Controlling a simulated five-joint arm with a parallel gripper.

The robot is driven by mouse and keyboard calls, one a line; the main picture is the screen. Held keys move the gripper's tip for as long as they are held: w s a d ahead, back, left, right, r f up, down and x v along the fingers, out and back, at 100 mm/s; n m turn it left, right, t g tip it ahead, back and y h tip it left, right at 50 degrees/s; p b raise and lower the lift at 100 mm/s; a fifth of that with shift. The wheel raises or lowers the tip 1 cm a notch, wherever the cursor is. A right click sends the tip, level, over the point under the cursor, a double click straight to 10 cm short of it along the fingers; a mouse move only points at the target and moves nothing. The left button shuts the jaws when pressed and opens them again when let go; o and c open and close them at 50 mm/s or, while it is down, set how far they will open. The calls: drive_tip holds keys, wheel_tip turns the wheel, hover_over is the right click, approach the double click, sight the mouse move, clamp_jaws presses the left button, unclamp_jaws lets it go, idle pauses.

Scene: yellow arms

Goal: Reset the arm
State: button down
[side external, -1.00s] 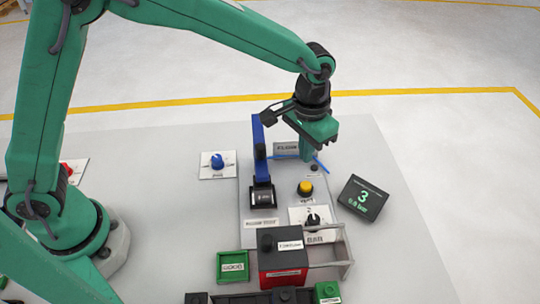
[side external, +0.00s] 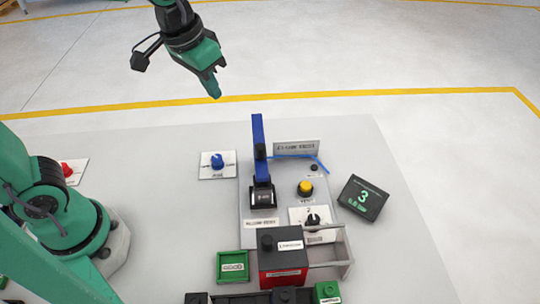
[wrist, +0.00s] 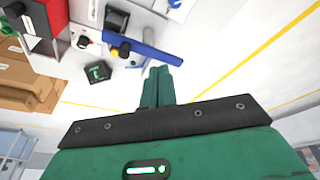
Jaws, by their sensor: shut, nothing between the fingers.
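My gripper (side external: 216,93) is raised above and behind the far edge of the grey table in the side external view, touching nothing. Its green fingers are together and empty; they also show in the wrist view (wrist: 163,84). My arm's upper links run out of the top of the side view. The station below has a blue lever arm (side external: 259,150) standing up from a black block, a yellow button (side external: 305,188) and a black knob (side external: 313,219) on a white plate.
A blue knob (side external: 217,161) on a white plate is left of the station. A dark display (side external: 363,198) reading 3 stands right. A red box with black top (side external: 283,262), a green tray (side external: 233,265) and a grey frame (side external: 345,250) stand in front. The air around my gripper is clear.

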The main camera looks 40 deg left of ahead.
drive_tip(key=s+a+n+t, duration=0.1)
drive_tip(key=s+a+t, duration=0.1)
drive_tip(key=s+a, duration=0.6)
drive_tip(key=shift+s+r+y, duration=0.15)
drive_tip(key=shift+s+y, duration=0.25)
drive_tip(key=shift+s, duration=1.1)
drive_tip(key=c, duration=2.1)
unclamp_jaws()
